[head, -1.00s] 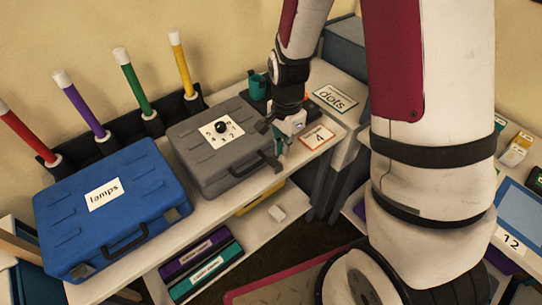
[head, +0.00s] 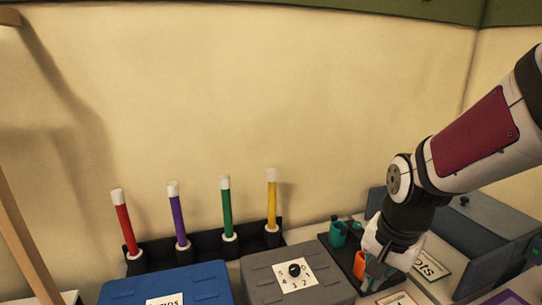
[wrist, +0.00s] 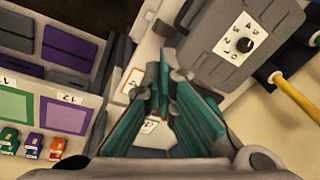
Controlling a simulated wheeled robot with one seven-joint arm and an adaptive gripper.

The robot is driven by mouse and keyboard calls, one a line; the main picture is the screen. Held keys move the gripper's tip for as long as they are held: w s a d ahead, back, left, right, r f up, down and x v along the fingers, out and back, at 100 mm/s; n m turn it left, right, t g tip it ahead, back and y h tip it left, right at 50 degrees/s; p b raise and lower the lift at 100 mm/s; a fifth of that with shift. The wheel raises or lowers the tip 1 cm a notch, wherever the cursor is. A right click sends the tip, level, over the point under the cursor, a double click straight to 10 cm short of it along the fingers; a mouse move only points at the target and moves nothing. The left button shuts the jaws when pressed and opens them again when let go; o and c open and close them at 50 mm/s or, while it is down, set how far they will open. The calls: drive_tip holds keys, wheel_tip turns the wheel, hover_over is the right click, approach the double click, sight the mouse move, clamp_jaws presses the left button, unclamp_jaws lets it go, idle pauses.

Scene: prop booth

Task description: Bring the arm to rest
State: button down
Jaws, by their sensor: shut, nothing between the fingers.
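My gripper (head: 374,280) is low at the right of the grey case (head: 312,290) in the head view, beside an orange cup (head: 359,264). Its fingers are shut and empty. In the wrist view, the teal-padded fingers of my gripper (wrist: 164,72) point over the shelf near the grey case (wrist: 210,65). My arm reaches in from the right edge of the head view. The fingertips are partly cut off from clear sight there.
A teal cup (head: 338,234) stands on a dark tray behind my gripper. A blue case (head: 205,278) and coloured tubes in a black rack (head: 205,248) are at left. A grey-blue box (head: 490,235) is at right. The wall area above is free.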

drive_tip(key=s+r+n+t, duration=0.3)
drive_tip(key=s+r+n, duration=0.5)
drive_tip(key=s+r, duration=0.5)
drive_tip(key=shift+a+n, duration=0.25)
drive_tip(key=shift+n, duration=0.05)
drive_tip(key=shift+s, duration=0.1)
